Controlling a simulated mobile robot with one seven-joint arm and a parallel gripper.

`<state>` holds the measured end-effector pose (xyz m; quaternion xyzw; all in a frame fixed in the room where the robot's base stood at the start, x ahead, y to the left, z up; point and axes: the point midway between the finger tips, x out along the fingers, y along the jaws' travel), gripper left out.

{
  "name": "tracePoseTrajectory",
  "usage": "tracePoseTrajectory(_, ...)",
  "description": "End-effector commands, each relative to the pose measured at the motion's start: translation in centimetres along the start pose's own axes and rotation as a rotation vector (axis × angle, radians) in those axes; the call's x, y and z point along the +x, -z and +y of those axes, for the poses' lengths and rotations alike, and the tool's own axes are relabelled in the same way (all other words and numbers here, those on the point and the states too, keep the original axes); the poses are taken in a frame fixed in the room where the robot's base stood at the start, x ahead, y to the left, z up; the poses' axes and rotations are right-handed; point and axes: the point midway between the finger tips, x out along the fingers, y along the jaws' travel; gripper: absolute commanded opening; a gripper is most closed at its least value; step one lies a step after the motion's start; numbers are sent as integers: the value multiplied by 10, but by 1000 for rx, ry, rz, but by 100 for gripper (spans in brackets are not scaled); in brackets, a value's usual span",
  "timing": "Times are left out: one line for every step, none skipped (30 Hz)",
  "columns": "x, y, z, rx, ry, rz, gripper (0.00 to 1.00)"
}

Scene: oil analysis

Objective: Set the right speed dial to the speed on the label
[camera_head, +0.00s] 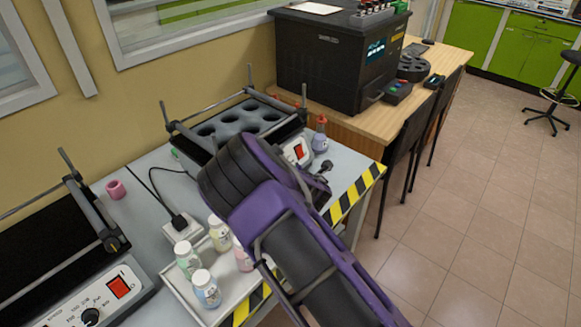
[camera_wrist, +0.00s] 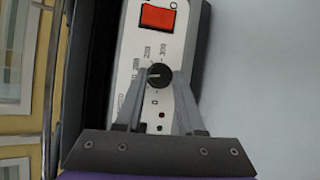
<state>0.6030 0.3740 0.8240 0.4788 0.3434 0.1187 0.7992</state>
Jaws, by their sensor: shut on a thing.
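The right machine (camera_head: 232,117) is a shaker with a grey holed platform, standing on the grey table beyond my arm. Its panel shows a red rocker switch (camera_head: 299,152); my arm hides its dial in the head view. In the wrist view, the black round speed dial (camera_wrist: 158,76) sits on the white panel (camera_wrist: 140,45) below the red switch, with a pale pointer mark facing left. My gripper (camera_wrist: 158,82) is shut on the dial, one finger on each side. I cannot make out a speed label.
A second shaker with its own dial (camera_head: 90,317) stands at the left. Several small labelled bottles (camera_head: 206,288) stand in a tray (camera_head: 172,283) near my arm. A spray bottle (camera_head: 320,137) is by the striped table edge. A power socket (camera_head: 181,228) lies between the machines.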

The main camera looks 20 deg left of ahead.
Motion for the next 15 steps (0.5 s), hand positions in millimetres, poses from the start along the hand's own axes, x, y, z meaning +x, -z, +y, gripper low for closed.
tracePoseTrajectory(-1, -1, 4, 44, 20, 4, 0)
tracePoseTrajectory(-1, -1, 4, 68, 34, 6, 0)
tracePoseTrajectory(-1, -1, 4, 102, 53, 8, 0)
tracePoseTrajectory(-1, -2, 4, 126, 66, 10, 0)
tracePoseTrajectory(-1, -1, 4, 151, 80, 13, 0)
tracePoseTrajectory(-1, -2, 5, 185, 98, 14, 0)
tracePoseTrajectory(-1, -2, 5, 209, 111, 17, 0)
tracePoseTrajectory(0, -3, 6, 235, 124, 18, 0)
tracePoseTrajectory(0, -3, 6, 267, 142, 21, 0)
tracePoseTrajectory(0, -3, 6, 293, 157, 22, 0)
tracePoseTrajectory(0, -3, 6, 317, 170, 25, 0)
tracePoseTrajectory(0, -3, 7, 351, 187, 28, 0)
tracePoseTrajectory(0, -4, 7, 376, 201, 29, 0)
tracePoseTrajectory(0, -4, 7, 401, 215, 31, 0)
tracePoseTrajectory(0, -5, 7, 434, 233, 33, 0)
